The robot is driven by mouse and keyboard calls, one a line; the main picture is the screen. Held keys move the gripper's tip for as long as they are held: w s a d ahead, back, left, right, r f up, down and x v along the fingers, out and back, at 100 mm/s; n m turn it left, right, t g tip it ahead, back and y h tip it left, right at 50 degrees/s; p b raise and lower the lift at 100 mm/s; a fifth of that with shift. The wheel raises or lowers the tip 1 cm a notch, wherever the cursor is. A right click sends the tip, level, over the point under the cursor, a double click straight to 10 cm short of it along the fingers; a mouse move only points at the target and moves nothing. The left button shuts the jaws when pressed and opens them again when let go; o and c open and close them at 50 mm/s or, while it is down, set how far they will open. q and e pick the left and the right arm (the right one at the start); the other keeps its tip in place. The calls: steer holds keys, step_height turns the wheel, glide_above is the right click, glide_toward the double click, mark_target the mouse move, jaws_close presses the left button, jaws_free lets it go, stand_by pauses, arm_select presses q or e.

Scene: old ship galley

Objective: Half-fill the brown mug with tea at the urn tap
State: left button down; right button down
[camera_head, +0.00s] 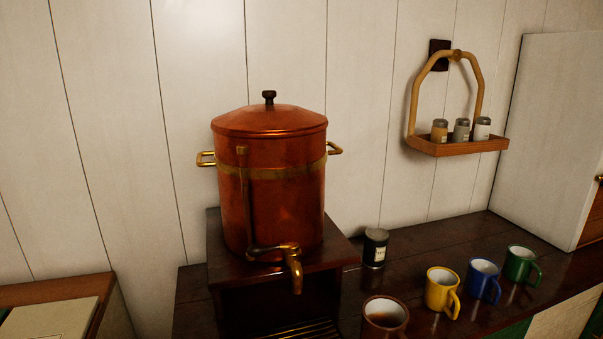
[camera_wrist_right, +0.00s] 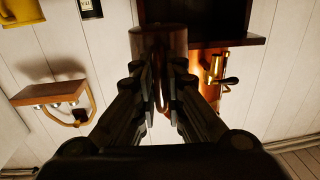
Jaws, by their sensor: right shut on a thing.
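The copper urn (camera_head: 272,190) stands on a dark wooden stand at the centre of the head view. Its brass tap (camera_head: 292,268) points down at the front, and no stream shows from it. The tap also shows in the right wrist view (camera_wrist_right: 218,72). The brown mug (camera_head: 386,328) is at the bottom edge of the head view, right of the tap and not under it. Its inside looks dark brown, like liquid, but the level is unclear. In the right wrist view my right gripper (camera_wrist_right: 160,72) is shut on the handle of the brown mug (camera_wrist_right: 158,40). My left gripper is in neither view.
A yellow mug (camera_head: 442,291), a blue mug (camera_head: 482,281) and a green mug (camera_head: 521,266) stand in a row on the dark counter. A dark labelled tin (camera_head: 375,248) stands behind. A wall shelf (camera_head: 458,146) holds small shakers.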

steer(key=shift+d+f+m+t+h, duration=0.15)
steer(key=shift+m+t+h, duration=0.1)
steer(key=shift+m+h, duration=0.55)
steer(key=shift+d+f+m+t+h, duration=0.2)
steer(key=shift+m+h, duration=0.35)
steer(key=shift+h, duration=0.6)
steer(key=shift+d+f+m+t+h, duration=0.15)
steer(key=shift+m+t+h, duration=0.1)
steer(key=shift+m+h, duration=0.55)
steer(key=shift+f+h, duration=0.1)
steer(key=shift+h, duration=0.55)
steer(key=shift+a, duration=0.15)
